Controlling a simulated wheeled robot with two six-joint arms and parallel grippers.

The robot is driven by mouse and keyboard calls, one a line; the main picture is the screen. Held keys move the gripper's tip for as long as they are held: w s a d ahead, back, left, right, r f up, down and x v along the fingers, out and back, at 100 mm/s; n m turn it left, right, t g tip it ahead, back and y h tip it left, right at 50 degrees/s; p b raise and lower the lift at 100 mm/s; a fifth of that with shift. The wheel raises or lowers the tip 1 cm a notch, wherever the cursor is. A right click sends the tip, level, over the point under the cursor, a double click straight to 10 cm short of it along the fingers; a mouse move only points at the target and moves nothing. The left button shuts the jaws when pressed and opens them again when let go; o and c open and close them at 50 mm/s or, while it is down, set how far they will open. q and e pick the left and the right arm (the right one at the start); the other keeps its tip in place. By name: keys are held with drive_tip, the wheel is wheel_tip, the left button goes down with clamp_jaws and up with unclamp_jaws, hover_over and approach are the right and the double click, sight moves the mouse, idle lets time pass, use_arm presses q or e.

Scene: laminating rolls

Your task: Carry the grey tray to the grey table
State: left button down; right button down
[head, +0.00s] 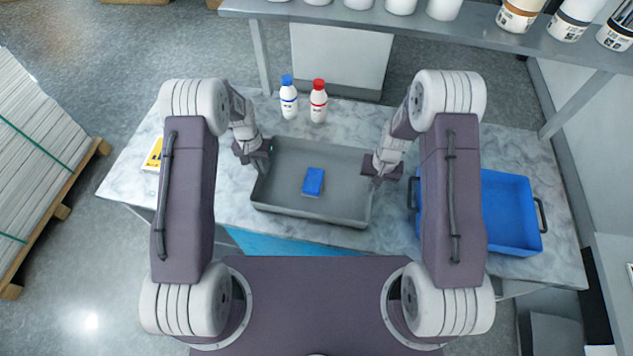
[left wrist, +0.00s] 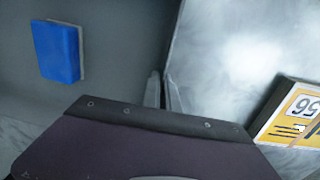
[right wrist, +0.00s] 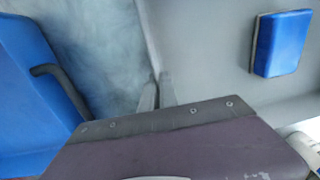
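The grey tray (head: 322,208) is in the middle of the head view, over the marble-patterned table (head: 230,190); I cannot tell whether it rests on it or is slightly raised. A blue block with a pale underside (head: 313,181) lies in the tray. My left gripper (head: 262,166) is at the tray's left wall; in the left wrist view its fingers (left wrist: 160,90) close around the rim. My right gripper (head: 374,178) is at the right wall; in the right wrist view its fingers (right wrist: 157,92) pinch that rim. No table is clearly identifiable as the grey one.
A blue crate with dark handles (head: 510,215) stands right of the tray. Blue-capped (head: 288,98) and red-capped (head: 318,101) bottles stand behind it. A yellow-and-white box (head: 153,155) lies at the left. A grey shelf (head: 420,28) with containers spans the back. A loaded pallet (head: 35,160) stands far left.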

use_arm(q)
drive_tip(key=shift+r, duration=0.1)
use_arm(e)
drive_tip(key=shift+r, duration=0.1)
